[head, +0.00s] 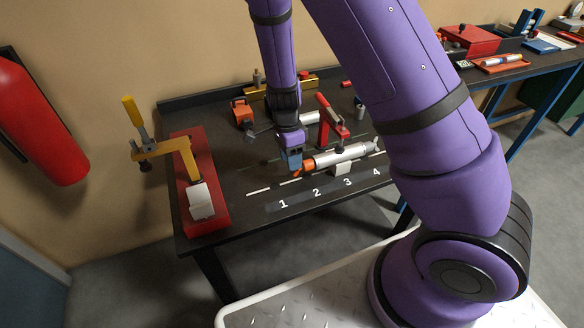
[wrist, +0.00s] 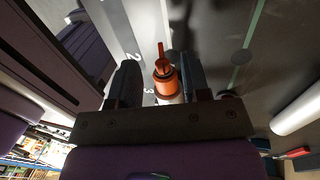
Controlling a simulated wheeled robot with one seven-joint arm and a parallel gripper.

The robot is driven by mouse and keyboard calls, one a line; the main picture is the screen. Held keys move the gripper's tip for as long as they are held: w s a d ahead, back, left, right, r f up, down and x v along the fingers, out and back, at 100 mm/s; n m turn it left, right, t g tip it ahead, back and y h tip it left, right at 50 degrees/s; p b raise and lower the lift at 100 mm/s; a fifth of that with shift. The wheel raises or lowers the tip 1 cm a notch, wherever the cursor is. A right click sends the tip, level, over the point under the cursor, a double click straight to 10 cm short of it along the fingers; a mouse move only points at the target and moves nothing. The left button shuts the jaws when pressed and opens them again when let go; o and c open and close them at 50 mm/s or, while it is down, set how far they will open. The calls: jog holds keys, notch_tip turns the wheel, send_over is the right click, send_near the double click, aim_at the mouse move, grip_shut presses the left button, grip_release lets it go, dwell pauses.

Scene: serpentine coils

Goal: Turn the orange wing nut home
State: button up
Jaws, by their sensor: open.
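The orange wing nut (head: 297,172) sits at the left end of a silver cylinder (head: 345,154) lying on the dark bench. In the wrist view the wing nut (wrist: 161,66) shows an upright wing and a round orange body. My gripper (head: 291,160) is open at that end of the cylinder. I cannot tell how deep the nut lies between the fingers. Most of the cylinder is hidden behind the gripper in the wrist view.
A red clamp (head: 331,122) stands behind the cylinder, and a pale block (head: 348,169) is under it. A red base (head: 211,224) with a yellow clamp (head: 184,150) is at the left. An orange-red box (head: 241,112) is behind. The numbered front strip (head: 331,190) is clear.

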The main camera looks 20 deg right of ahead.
jog(key=shift+x, duration=1.75)
grip_shut()
jog(key=shift+t, duration=0.5)
jog(key=shift+s+d+t, duration=0.1)
jog(key=shift+s+t, duration=0.05)
jog(key=shift+t, duration=1.55)
jog(key=shift+s+t, duration=0.1)
jog(key=shift+t, duration=1.6)
